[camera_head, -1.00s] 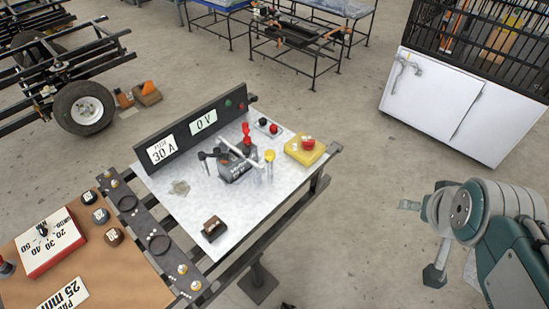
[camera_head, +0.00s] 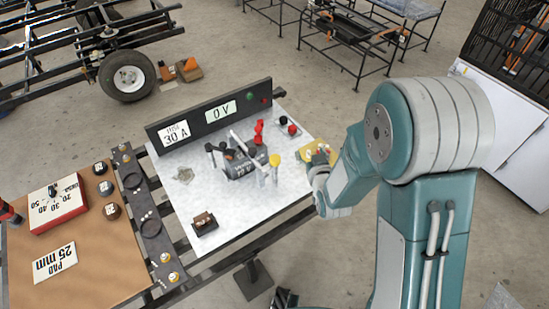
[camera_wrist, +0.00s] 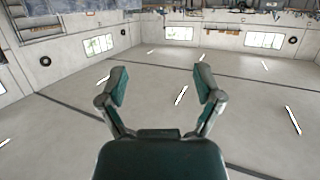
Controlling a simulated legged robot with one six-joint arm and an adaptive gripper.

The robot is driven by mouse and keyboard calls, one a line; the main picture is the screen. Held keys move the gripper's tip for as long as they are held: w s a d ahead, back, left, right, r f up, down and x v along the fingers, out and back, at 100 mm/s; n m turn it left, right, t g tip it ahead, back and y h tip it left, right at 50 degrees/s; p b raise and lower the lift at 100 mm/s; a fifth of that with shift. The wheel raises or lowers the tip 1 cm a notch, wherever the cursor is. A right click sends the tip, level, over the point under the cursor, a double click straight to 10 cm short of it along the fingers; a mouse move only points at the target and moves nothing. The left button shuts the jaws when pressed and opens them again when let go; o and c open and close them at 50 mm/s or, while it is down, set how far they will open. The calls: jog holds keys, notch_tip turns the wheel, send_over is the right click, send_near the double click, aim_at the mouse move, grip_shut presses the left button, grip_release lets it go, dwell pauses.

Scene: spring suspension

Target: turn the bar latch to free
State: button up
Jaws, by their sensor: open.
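A dark grey block (camera_head: 240,163) with lettering stands on the pale bench top, with a light bar (camera_head: 243,144) lying slanted across it. I take this bar for the latch, but its fastening is too small to make out. A black-headed piece (camera_head: 215,148) is at its left and red caps (camera_head: 259,130) are behind it. A yellow-capped post (camera_head: 274,160) stands at its right. My arm reaches in from the right of the bench; its fingers cannot be made out there. In the wrist view my gripper (camera_wrist: 160,84) is open and empty, facing away from the bench.
A yellow box (camera_head: 318,150) is partly behind my arm. A small brown block (camera_head: 204,224) is at the front. A brown board with a red box (camera_head: 57,205) lies left.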

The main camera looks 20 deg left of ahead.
aim_at(277, 162)
jog(key=s+a+f+n+t+y, duration=0.1)
jog(key=s+a+f+y, duration=0.15)
jog(key=f, duration=0.25)
jog(key=s+a+f+n+y, duration=0.1)
jog(key=s+a+f+y, duration=0.1)
jog(key=s+f, duration=0.2)
jog(key=shift+m+t+h, duration=0.3)
jog(key=shift+h, duration=0.05)
jog(key=x, duration=1.1)
jog(key=shift+a, duration=0.1)
jog(key=c, duration=1.2)
